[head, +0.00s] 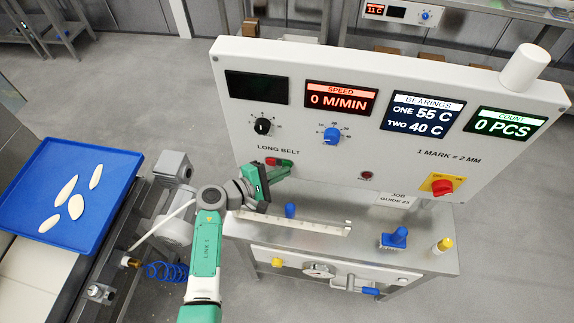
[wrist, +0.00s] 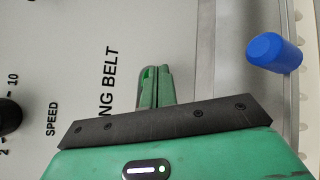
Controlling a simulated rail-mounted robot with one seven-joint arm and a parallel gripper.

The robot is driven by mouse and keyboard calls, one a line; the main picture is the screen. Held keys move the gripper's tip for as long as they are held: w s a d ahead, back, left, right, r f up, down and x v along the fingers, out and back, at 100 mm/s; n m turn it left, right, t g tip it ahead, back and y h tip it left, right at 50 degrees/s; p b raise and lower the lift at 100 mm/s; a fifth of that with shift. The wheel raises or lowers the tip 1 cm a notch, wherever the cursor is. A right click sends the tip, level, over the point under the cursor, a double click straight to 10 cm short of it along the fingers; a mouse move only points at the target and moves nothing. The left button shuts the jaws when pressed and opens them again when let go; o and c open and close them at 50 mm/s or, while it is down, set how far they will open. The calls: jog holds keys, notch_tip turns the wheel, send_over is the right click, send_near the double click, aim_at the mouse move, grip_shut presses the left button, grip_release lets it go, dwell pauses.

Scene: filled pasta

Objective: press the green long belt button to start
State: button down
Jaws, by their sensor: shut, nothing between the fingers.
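The control panel (head: 330,165) carries the "LONG BELT" label. A small green and red button pair (head: 279,161) sits just below this label. My gripper (head: 284,171) is at the panel right by these buttons, with its green fingers together and nothing held. In the wrist view the closed fingers (wrist: 155,86) point at the panel beside the "LONG BELT" lettering. The buttons are hidden behind the fingers there, so contact cannot be told. The speed display (head: 341,98) reads 0 M/MIN.
A black knob (head: 263,126) and a blue knob (head: 331,136) sit above. A red rotary switch on yellow (head: 442,186) is at the right. Below stand a blue peg (head: 290,210) and a blue-handled piece (head: 396,237). A blue tray (head: 100,212) with several pasta pieces lies left.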

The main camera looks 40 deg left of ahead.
jog(key=shift+w+a, duration=0.1)
jog(key=shift+w, duration=0.1)
dwell(0.5)
jog(key=shift+s+d+p, duration=0.45)
jog(key=shift+s+p, duration=0.05)
jog(key=shift+s, duration=0.2)
jog(key=s+d+p, duration=0.1)
jog(key=s+p, duration=0.1)
jog(key=s+d+p, duration=0.1)
jog(key=s, duration=0.1)
jog(key=shift+s+d, duration=0.1)
jog(key=shift+d, duration=0.25)
